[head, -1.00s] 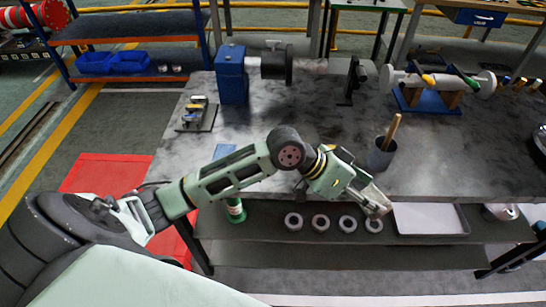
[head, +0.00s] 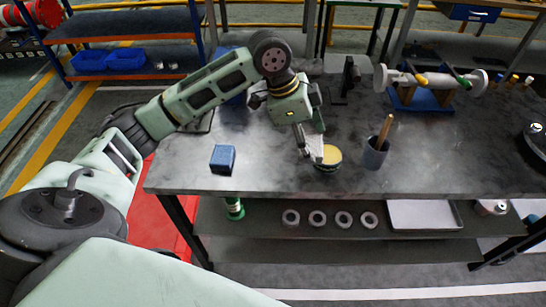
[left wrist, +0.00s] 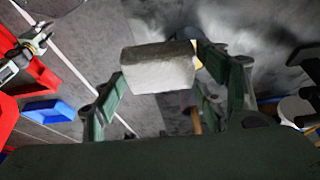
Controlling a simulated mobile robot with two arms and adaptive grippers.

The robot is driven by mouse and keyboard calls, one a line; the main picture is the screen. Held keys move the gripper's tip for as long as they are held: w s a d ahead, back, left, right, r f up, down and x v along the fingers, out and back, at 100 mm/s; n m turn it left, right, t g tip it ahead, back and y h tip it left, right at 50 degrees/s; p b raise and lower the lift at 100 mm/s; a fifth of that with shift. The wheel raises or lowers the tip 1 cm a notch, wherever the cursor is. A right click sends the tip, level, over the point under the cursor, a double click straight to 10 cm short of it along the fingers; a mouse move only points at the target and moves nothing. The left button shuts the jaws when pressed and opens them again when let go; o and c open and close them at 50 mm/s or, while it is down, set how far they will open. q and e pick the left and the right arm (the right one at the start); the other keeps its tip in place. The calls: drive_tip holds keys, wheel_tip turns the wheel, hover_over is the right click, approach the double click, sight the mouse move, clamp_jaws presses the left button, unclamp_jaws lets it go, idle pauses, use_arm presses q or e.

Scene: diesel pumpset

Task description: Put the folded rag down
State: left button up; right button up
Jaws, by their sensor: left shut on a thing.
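My left gripper (head: 312,140) is over the grey workbench (head: 265,170), fingers pointing down. It is shut on the folded rag (left wrist: 158,68), a pale grey-white block between the two green fingers in the left wrist view. In the head view the rag (head: 315,150) is a small pale patch at the fingertips, partly hidden by them. It is just left of a round tin with a yellow top (head: 329,159) and overlaps it in the picture. I cannot tell whether the rag touches the bench or the tin. My right gripper is not in view.
A blue block (head: 222,159) sits left on the bench. A dark cup with a wooden handle (head: 375,153) stands right of the tin. A white roller on a blue stand (head: 428,98) is farther back. Bare bench lies between block and tin, and right of the cup.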

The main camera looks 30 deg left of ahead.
use_arm(q)
drive_tip(key=a+f, duration=0.2)
drive_tip(key=a, duration=0.2)
drive_tip(key=a+f+p, duration=0.1)
drive_tip(key=a+f, duration=0.1)
drive_tip(key=a, duration=0.2)
drive_tip(key=a+f+p, duration=0.1)
drive_tip(key=a+f, duration=0.2)
drive_tip(key=a, duration=0.1)
drive_tip(key=shift+s, duration=0.15)
drive_tip(key=shift+p+x, duration=0.75)
drive_tip(key=shift+x, duration=0.4)
drive_tip(key=shift+s+a+f, duration=0.15)
drive_tip(key=shift+s+f, duration=0.05)
drive_tip(key=shift+f, duration=0.55)
drive_tip(key=o, duration=1)
